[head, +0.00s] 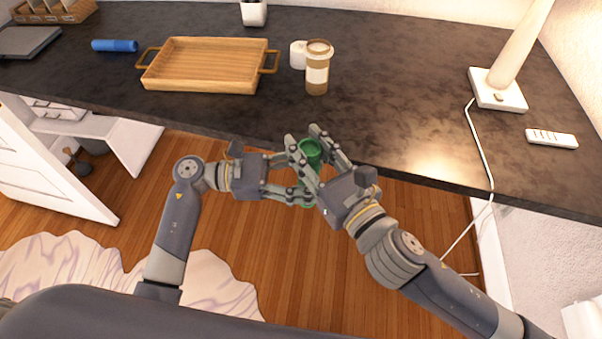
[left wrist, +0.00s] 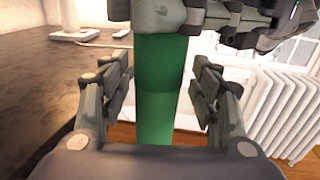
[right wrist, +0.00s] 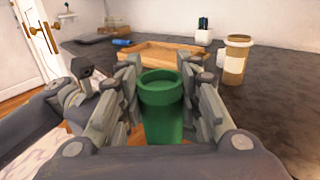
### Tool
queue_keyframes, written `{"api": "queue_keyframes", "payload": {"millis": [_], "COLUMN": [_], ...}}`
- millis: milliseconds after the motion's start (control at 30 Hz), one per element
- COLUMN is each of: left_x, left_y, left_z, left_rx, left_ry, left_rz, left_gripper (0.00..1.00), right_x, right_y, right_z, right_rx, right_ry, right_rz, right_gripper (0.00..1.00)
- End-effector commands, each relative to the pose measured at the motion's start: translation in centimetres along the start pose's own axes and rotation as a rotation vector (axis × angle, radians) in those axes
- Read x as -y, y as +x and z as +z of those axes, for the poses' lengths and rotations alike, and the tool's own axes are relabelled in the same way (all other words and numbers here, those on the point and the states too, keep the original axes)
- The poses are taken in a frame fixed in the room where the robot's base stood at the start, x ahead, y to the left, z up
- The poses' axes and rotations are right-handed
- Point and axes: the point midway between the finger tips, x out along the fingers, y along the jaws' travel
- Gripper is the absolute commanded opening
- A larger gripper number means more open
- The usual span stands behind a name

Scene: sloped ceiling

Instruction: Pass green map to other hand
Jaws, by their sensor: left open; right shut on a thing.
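The green map (head: 311,150) is a rolled green tube, held upright in front of the counter edge. My right gripper (head: 328,160) is shut on its upper part. In the right wrist view the tube's open top (right wrist: 162,84) shows between the fingers. My left gripper (head: 298,172) is open, with its fingers on either side of the tube below the right gripper. In the left wrist view the green tube (left wrist: 163,90) stands between the left fingers, with gaps visible at both sides. The right gripper covers part of the tube there.
The dark counter (head: 420,100) holds a wooden tray (head: 200,65), a coffee cup (head: 317,70), a blue roll (head: 115,46), a lamp base (head: 497,90) and a power strip (head: 551,138). The counter's front edge is close to the grippers. Wooden floor (head: 250,260) lies below.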

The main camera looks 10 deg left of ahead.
Motion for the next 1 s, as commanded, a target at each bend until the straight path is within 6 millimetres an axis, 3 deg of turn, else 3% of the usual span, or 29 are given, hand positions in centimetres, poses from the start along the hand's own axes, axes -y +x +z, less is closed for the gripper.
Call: {"api": "queue_keyframes", "payload": {"millis": [167,300,400,467,500,567,1000], "left_x": [-0.01,-0.01,0.01,0.02,0.04,0.04,-0.01], "left_y": [-0.01,-0.03,-0.03,-0.02,-0.02,-0.02,-0.04], "left_z": [0.0,0.0,-0.01,-0.01,0.0,0.0,0.0], "left_rx": [0.0,0.0,0.0,0.0,0.0,0.0,0.0], "left_ry": [0.0,0.0,0.0,0.0,0.0,0.0,0.0], "left_rz": [0.0,0.0,0.0,-0.001,-0.001,-0.001,0.0], "left_gripper": [0.57,0.25,0.09,0.09,0.09,0.09,0.09], "right_x": [0.0,-0.01,0.01,0.02,0.03,0.04,0.02], "right_y": [0.0,0.0,0.01,0.01,0.02,0.02,-0.66], "right_z": [0.02,0.02,0.02,0.02,0.03,0.02,-0.06], "right_rx": [0.0,0.0,0.001,0.001,0.001,0.0,-0.001], "right_ry": [0.0,0.0,0.0,-0.001,-0.001,-0.001,0.0], "right_rz": [0.0,0.0,0.0,-0.001,-0.001,-0.001,0.0], "right_gripper": [0.1,0.1,0.1,0.1,0.41,0.54,0.56]}}
